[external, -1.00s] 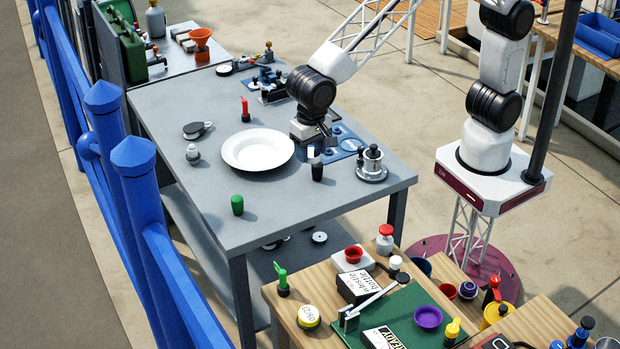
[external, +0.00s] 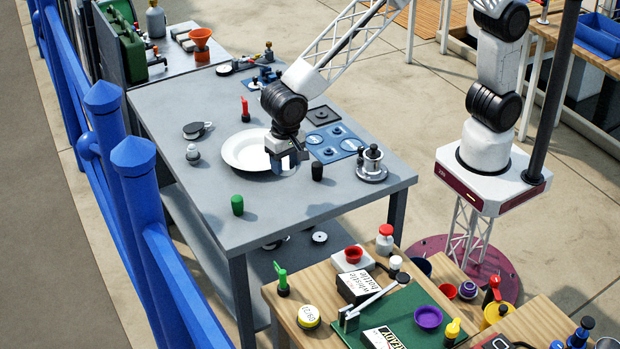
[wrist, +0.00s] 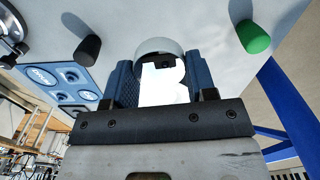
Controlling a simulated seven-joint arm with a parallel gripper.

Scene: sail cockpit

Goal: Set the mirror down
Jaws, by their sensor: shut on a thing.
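My gripper (external: 285,158) is shut on the mirror, with its fingers pointing down over the grey table. The mirror (wrist: 178,88) shows in the wrist view as a bright, reflective piece with a rounded pale edge, between the two dark blue fingers. In the external view the mirror (external: 287,170) is a small pale, bluish round shape below the fingers, partly hidden by them. It overlaps the right front rim of the white plate (external: 238,155). I cannot tell whether it touches the table (external: 275,205).
A blue panel with round dials (external: 335,143) lies behind. A green piece (external: 237,205) stands front left. The table's front middle is clear.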

